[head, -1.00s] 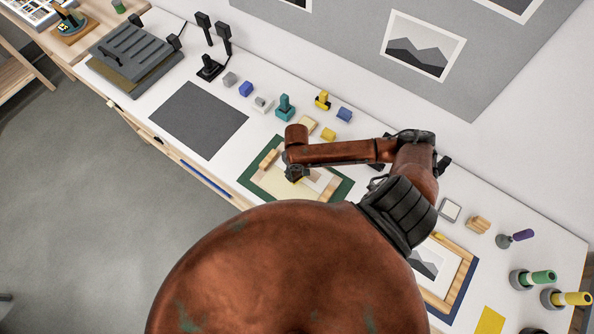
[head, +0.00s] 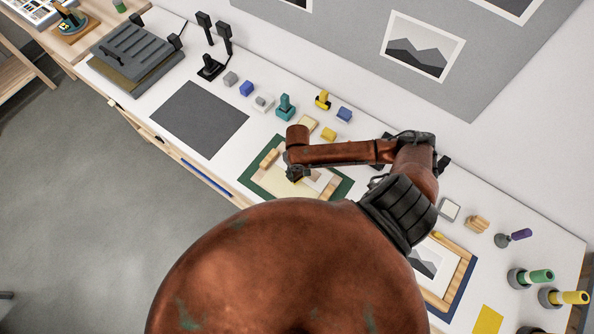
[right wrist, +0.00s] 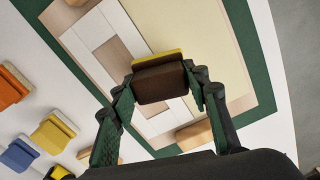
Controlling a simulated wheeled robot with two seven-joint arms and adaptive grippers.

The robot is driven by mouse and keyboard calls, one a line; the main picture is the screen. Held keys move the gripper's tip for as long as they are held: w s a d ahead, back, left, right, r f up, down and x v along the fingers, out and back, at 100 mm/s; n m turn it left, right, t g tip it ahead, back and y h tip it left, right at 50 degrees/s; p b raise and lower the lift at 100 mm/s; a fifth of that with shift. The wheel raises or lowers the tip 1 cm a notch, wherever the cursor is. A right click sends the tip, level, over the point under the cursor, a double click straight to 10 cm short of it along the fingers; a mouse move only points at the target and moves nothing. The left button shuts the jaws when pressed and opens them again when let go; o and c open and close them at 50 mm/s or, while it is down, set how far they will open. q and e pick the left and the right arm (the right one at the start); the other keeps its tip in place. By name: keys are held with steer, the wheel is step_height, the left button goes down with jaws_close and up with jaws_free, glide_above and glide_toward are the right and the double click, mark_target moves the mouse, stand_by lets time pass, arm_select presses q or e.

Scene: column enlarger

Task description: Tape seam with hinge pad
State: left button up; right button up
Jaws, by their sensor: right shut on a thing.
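My right gripper (right wrist: 158,82) is shut on a dark brown block with a yellow edge (right wrist: 160,88), which I take to be the hinge pad. It is held over the framed work on the green mat (right wrist: 262,62). Beneath it lie a cream sheet (right wrist: 200,45) and pale strips with wood-coloured parts (right wrist: 115,58). Whether the pad touches the surface, I cannot tell. In the head view the right gripper (head: 294,173) is small and dark over the green mat (head: 255,180), and the pad cannot be made out. My left gripper is not in view.
Orange (right wrist: 14,86), yellow (right wrist: 52,132) and blue (right wrist: 20,154) blocks stand beside the mat. In the head view a teal stamp-like tool (head: 285,107) stands behind it. A dark grey mat (head: 200,118) lies to the left. A second framed picture (head: 432,262) is partly hidden by my arm.

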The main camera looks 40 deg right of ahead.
mark_target(302, 179)
steer(key=shift+s+d, duration=0.4)
steer(key=shift+s, duration=0.9)
steer(key=shift+s+d, duration=0.35)
steer(key=shift+s, duration=1)
steer(key=shift+s+d, duration=0.4)
steer(key=shift+s, duration=0.9)
steer(key=shift+f+b, duration=0.3)
steer(key=shift+f, duration=0.75)
steer(key=shift+w+a+p, duration=0.1)
steer(key=shift+w+a, duration=0.2)
steer(key=shift+w, duration=0.65)
steer(key=shift+w+a+p, duration=0.1)
steer(key=shift+w+a, duration=0.15)
steer(key=shift+w, duration=0.75)
steer(key=shift+w+a+p, duration=0.1)
steer(key=shift+w+a, duration=0.2)
steer(key=shift+w, duration=0.65)
steer(key=shift+w+a, duration=0.15)
steer(key=shift+w, duration=0.45)
steer(key=shift+w+a+r, duration=0.1)
steer(key=shift+w+a, duration=0.1)
steer(key=shift+w, duration=0.55)
steer(key=shift+w+a+r, duration=0.1)
steer(key=shift+w+a, duration=0.15)
steer(key=shift+w, duration=0.55)
steer(key=shift+w+a, duration=0.2)
steer(key=shift+w, duration=0.55)
